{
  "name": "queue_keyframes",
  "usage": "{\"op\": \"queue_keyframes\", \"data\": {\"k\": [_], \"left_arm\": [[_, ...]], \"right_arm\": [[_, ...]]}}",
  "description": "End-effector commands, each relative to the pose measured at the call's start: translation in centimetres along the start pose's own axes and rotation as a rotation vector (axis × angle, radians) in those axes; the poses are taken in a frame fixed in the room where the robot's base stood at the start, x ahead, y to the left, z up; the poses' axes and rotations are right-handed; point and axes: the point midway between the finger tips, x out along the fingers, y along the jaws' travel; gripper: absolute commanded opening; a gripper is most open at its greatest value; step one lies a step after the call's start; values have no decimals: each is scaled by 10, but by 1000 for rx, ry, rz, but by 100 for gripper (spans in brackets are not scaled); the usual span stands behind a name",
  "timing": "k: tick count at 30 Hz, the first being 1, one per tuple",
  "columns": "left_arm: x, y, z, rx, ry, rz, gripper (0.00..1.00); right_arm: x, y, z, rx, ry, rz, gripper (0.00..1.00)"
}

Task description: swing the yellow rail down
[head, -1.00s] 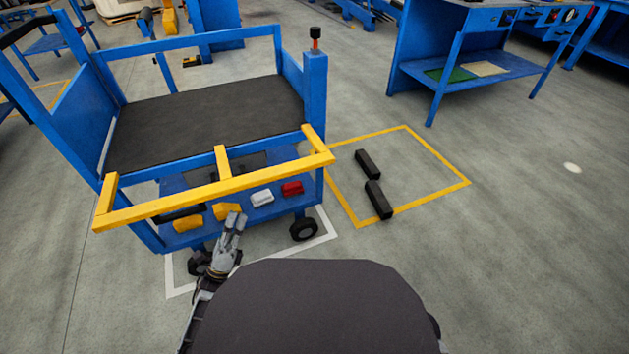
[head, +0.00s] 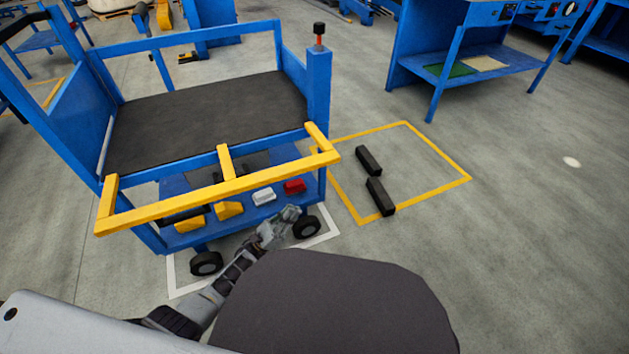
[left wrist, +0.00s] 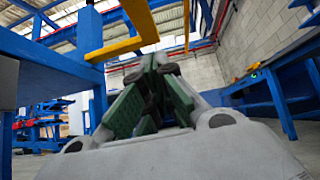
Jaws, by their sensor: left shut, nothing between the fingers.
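The yellow rail (head: 220,192) runs along the near side of the blue cart (head: 318,95), its end arms reaching back to the cart frame. It stands out from the cart at about the height of the black deck. My left gripper (head: 287,216) is below the rail's right half, near the cart's right front wheel, apart from the rail and empty. In the left wrist view the shut fingers (left wrist: 160,70) have green pads, and the yellow rail (left wrist: 140,18) passes above them. My right gripper is not in view.
A red and black knob (head: 319,35) tops the cart's right post. Red, white and yellow items sit on the lower shelf (head: 180,234). A blue workbench (head: 432,75) stands behind right.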

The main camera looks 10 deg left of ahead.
Motion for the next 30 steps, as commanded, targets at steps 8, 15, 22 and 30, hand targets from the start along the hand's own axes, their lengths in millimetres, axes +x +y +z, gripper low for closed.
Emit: {"op": "queue_keyframes", "data": {"k": [8,15,22,30], "left_arm": [[0,0,0,-1,0,0,0],[8,0,0,-1,-1,0,0],[31,0,1,-1,-2,-1,0],[66,0,1,-1,-3,-1,0]], "right_arm": [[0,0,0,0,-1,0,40],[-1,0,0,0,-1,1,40],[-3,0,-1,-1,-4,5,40],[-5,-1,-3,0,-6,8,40]]}}
